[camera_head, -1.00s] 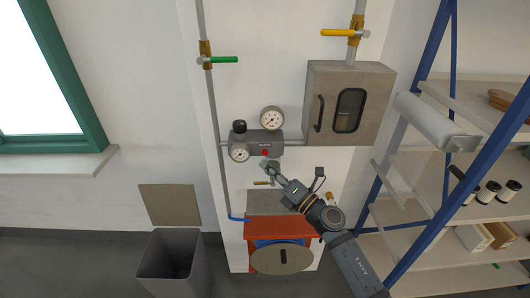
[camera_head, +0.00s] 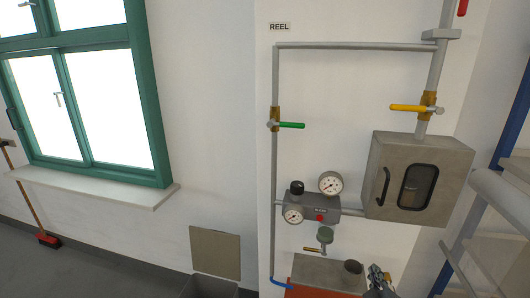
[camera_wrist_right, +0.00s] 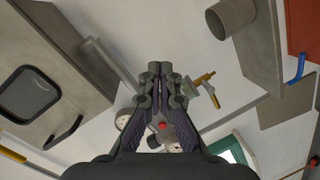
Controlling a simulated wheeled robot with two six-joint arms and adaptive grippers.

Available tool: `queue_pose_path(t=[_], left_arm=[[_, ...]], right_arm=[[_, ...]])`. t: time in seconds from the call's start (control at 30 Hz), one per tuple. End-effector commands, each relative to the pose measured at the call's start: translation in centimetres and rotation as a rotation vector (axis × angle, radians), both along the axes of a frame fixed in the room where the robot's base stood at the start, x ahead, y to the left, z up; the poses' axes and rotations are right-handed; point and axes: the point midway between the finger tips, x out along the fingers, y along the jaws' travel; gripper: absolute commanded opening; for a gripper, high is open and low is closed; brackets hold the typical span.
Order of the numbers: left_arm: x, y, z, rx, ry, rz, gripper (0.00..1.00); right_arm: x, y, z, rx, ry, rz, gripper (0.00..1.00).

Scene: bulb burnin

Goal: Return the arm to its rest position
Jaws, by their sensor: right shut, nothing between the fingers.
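My right gripper (camera_head: 378,276) shows at the lower right of the head view, right of the grey box on the red cabinet and below the wall enclosure. Most of its arm is below the picture's edge. In the right wrist view the fingers of my right gripper (camera_wrist_right: 160,85) are together, with nothing between them. My left gripper is in neither view.
A regulator block (camera_head: 325,208) with gauges sits on the wall, with a brass valve (camera_head: 312,249) below it. A grey enclosure (camera_head: 420,178) is above my gripper. The red cabinet (camera_head: 318,291) is at the bottom; shelving (camera_head: 490,215) stands at right.

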Motion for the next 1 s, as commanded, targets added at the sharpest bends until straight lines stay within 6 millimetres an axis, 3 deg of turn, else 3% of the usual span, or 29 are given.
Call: queue_pose_path(t=[0.03,0.1,0.2,0.4,0.53,0.8,0.87,1.0], left_arm=[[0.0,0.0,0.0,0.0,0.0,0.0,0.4],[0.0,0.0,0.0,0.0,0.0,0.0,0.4],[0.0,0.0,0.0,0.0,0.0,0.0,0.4],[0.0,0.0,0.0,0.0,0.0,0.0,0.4],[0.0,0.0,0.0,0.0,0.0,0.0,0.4],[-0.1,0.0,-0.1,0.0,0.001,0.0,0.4],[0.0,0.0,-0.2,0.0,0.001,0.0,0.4],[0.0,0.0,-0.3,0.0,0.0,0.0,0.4]], right_arm=[[-2.0,-0.2,-2.5,0.137,0.095,-0.067,0.0],[-4.8,0.1,-5.6,0.303,0.225,-0.148,0.0],[-8.6,1.3,-8.8,0.478,0.389,-0.23,0.0],[-15.5,4.8,-12.4,0.707,0.666,-0.337,0.0],[-19.8,7.1,-13.3,0.811,0.836,-0.388,0.0],[-18.0,5.8,-24.2,0.802,0.86,-0.417,0.0],[-18.1,5.5,-27.0,0.802,0.869,-0.424,0.0],[-19.4,4.8,-34.4,0.802,0.894,-0.445,0.0]])
